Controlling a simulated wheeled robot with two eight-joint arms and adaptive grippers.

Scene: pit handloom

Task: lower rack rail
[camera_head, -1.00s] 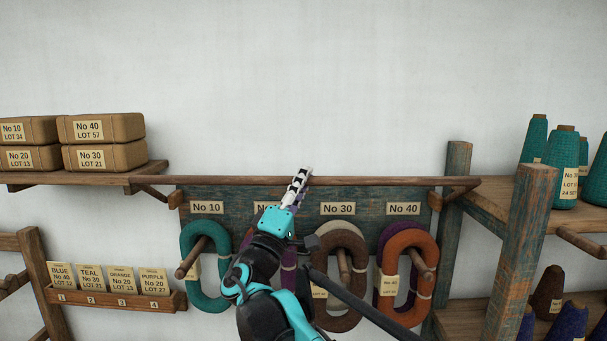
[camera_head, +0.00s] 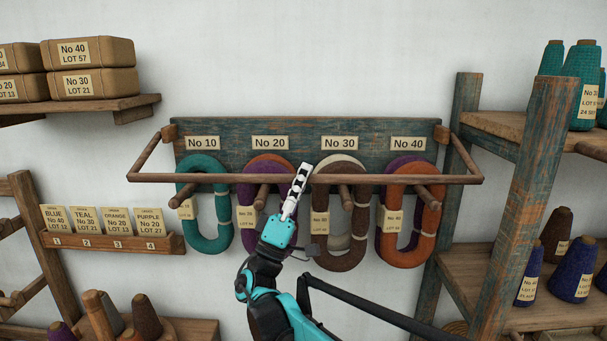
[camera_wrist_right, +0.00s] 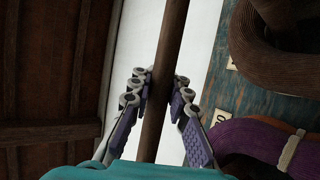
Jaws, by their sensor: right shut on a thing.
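The rack rail (camera_head: 395,180) is a thin brown wooden bar, level, in front of the yarn pegs. Its side arms slope down and outward from the upper ends of the blue-green board (camera_head: 305,127). My right gripper (camera_head: 301,174) is shut on the rail near its middle. In the right wrist view the rail (camera_wrist_right: 168,50) runs between the two fingers of my right gripper (camera_wrist_right: 160,85). My left gripper is not in view.
Yarn hanks hang on the pegs: teal (camera_head: 192,230), purple and orange (camera_head: 246,200), brown (camera_head: 340,258), orange (camera_head: 406,258). A card holder (camera_head: 110,242) is at left, boxes (camera_head: 90,84) above it. A post (camera_head: 527,200) and cone shelves stand at right.

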